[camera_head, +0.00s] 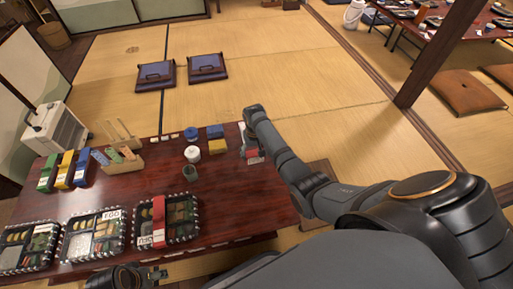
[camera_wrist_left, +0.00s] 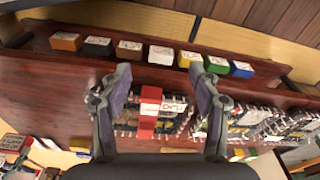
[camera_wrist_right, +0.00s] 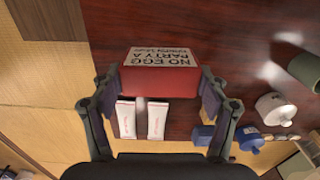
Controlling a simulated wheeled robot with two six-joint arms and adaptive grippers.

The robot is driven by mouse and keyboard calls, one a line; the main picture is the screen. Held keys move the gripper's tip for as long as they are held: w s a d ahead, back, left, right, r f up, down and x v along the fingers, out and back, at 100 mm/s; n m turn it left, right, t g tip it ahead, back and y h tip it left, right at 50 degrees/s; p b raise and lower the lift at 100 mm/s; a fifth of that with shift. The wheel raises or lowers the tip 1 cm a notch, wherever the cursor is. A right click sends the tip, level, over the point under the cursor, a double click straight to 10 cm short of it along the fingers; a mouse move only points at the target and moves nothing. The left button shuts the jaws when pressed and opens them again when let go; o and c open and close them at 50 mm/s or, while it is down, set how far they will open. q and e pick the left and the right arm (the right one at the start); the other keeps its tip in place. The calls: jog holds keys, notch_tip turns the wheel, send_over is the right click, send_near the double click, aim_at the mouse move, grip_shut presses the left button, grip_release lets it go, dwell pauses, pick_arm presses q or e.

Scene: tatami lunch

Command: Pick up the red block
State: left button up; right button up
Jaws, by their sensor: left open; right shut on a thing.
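A red block (camera_wrist_right: 160,85) with a white label reading "NO EGG PARTY A" sits between the fingers of my right gripper (camera_wrist_right: 160,76), which is shut on it. In the head view the red block (camera_head: 252,153) is near the table's right edge, partly hidden by the right gripper (camera_head: 247,140); I cannot tell if it touches the table. My left gripper (camera_wrist_left: 158,72) is open and empty at the table's front, over the bento boxes.
Bento boxes (camera_head: 95,235) line the front of the dark table (camera_head: 225,200). Blue, yellow and green boxes (camera_head: 65,168) stand at the left. A white cup (camera_head: 192,154), a green cup (camera_head: 190,172) and blue blocks (camera_head: 215,132) stand near the back. Two white packets (camera_wrist_right: 141,118) lie beside the red block.

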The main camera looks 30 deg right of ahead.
jog(key=r+p, duration=0.1)
jog(key=a+r+p, duration=0.1)
jog(key=p, duration=0.1)
jog(key=shift+s, duration=0.4)
pick_arm(q)
jog(key=s+a+f+p, duration=0.2)
jog(key=s+a+f, duration=0.1)
jog(key=f, duration=0.6)
jog(key=s+a+f+p, duration=0.2)
jog(key=s+f, duration=0.1)
jog(key=f, duration=0.7)
jog(key=s+r+p, duration=0.3)
jog(key=s+p, duration=0.7)
jog(key=s, duration=0.1)
jog(key=shift+s+a+r+y, duration=0.2)
jog(key=shift+s+y, duration=0.1)
jog(key=shift+y, duration=0.1)
pick_arm(e)
jog(key=s+a+r, duration=0.5)
jog(key=s+a, duration=0.1)
jog(key=a, duration=0.2)
jog(key=shift+s+a+r, duration=0.2)
jog(key=shift+a, duration=0.15)
